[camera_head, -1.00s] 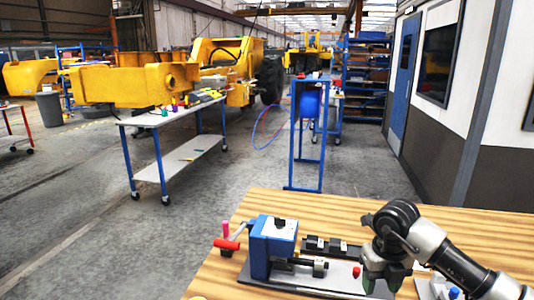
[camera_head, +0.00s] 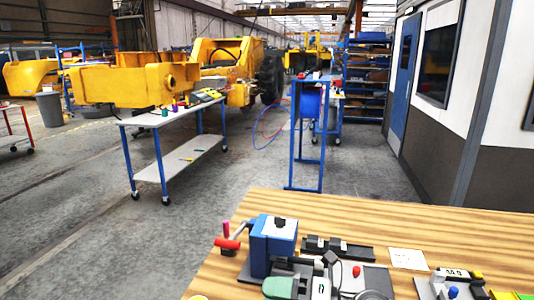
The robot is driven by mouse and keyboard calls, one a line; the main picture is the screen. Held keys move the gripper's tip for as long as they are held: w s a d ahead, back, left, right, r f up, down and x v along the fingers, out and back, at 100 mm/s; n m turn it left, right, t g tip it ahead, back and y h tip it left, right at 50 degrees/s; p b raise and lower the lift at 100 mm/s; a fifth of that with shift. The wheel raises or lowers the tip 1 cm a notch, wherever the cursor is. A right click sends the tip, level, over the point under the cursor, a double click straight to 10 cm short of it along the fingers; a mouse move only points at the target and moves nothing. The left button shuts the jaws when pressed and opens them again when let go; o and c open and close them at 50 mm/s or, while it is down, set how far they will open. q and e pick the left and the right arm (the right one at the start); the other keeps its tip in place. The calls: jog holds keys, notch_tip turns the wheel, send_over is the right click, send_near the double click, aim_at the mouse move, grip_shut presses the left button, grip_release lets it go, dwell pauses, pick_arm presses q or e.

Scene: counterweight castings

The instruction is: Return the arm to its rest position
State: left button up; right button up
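The frame cuts off the rest, so I cannot tell whether the fingers are open or shut. I see nothing held there. My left gripper is not in view.
The striped wooden bench (camera_head: 420,232) has clear room at its back. A white card (camera_head: 408,258), a black slotted block (camera_head: 338,247) and small coloured parts at the right lie on it. A blue frame stand (camera_head: 307,135) and a wheeled table (camera_head: 175,115) stand beyond.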

jog(key=w+d+m+t+h, duration=0.1)
jog(key=d+m+t+h, duration=0.75)
jog(key=m+t, duration=0.95)
jog(key=s+d+f+m+g+h, duration=0.4)
jog(key=d+f+m+g+h, duration=0.2)
jog(key=d+f+m+h, duration=0.5)
jog(key=s+f+m+g+y, duration=0.1)
jog(key=s+f+g, duration=0.25)
jog(key=s, duration=0.35)
jog(key=s+f+m+g, duration=0.2)
jog(key=s+f+g, duration=0.1)
jog(key=s+g, duration=0.25)
jog(key=s+f+m+g+y, duration=0.1)
jog(key=s+f+g, duration=0.25)
jog(key=s, duration=0.35)
notch_tip(320, 180, down, 28)
jog(key=s, duration=0.1)
jog(key=s+d+f+g, duration=0.2)
jog(key=s+f, duration=1.2)
jog(key=s, duration=0.2)
jog(key=shift+d+f, duration=0.25)
jog(key=shift+d, duration=0.1)
